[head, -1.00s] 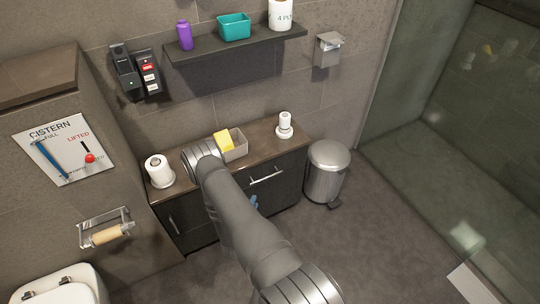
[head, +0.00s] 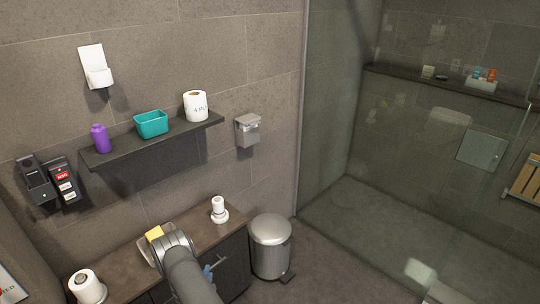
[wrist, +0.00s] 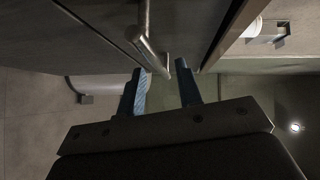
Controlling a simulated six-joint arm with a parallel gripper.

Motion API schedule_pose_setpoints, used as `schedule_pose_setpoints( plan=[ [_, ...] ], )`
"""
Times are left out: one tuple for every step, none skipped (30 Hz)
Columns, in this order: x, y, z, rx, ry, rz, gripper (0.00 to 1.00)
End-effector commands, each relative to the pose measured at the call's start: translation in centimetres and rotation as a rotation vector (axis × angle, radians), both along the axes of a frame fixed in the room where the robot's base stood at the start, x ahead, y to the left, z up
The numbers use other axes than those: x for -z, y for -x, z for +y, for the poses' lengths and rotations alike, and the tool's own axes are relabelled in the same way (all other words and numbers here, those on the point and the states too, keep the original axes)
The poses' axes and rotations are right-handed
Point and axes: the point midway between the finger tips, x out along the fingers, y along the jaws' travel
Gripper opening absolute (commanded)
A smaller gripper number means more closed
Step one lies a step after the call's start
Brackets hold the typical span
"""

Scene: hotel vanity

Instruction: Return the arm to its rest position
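My gripper (wrist: 162,78) is open in the wrist view, its two blue fingers apart with nothing held between them. It is close to a dark cabinet front, and a metal bar handle (wrist: 151,50) shows just beyond and between the fingertips; I cannot tell whether they touch it. In the head view my arm crosses the front of the vanity counter (head: 120,261), and a blue part of my gripper (head: 208,272) shows beside the cabinet front. The rest of the gripper is hidden by the arm.
On the counter are a toilet roll (head: 87,287), a yellow sponge (head: 154,233) in a tray partly behind my arm, and a white stand (head: 219,209). A metal bin (head: 270,247) stands right of the cabinet. A shelf (head: 150,142) hangs above. Floor beyond the bin is clear.

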Motion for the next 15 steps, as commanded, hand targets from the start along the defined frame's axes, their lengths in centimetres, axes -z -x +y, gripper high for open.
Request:
schedule_pose_setpoints(
  plan=[
    [0.1, -0.9, -0.1, 0.003, -0.001, -0.002, 0.32],
    [0.2, -1.4, -0.2, 0.003, 0.0, -0.001, 0.32],
    [0.3, -1.9, -0.1, 0.003, -0.001, -0.001, 0.32],
    [0.4, -2.3, -0.1, 0.002, 0.0, -0.001, 0.32],
    [0.4, -2.6, -0.1, 0.002, -0.001, -0.001, 0.32],
    [0.5, -3.1, -0.1, 0.002, -0.001, -0.001, 0.32],
    [0.5, -3.3, -0.1, 0.001, 0.0, 0.0, 0.32],
    [0.5, -3.5, -0.1, 0.001, 0.001, 0.0, 0.32],
    [0.5, -3.8, -0.1, 0.001, 0.001, -0.001, 0.32],
    [0.5, -3.9, -0.1, 0.001, 0.001, -0.001, 0.32],
    [0.6, -4.0, -0.1, 0.001, 0.001, -0.001, 0.32],
    [0.6, -4.1, -0.1, 0.001, 0.001, -0.001, 0.32],
    [0.6, -4.0, -0.1, 0.001, 0.002, 0.0, 0.32],
    [0.6, -3.9, -0.2, 0.001, 0.002, 0.0, 0.32],
    [0.6, -3.9, -0.2, 0.001, 0.002, 0.0, 0.32]
  ],
)
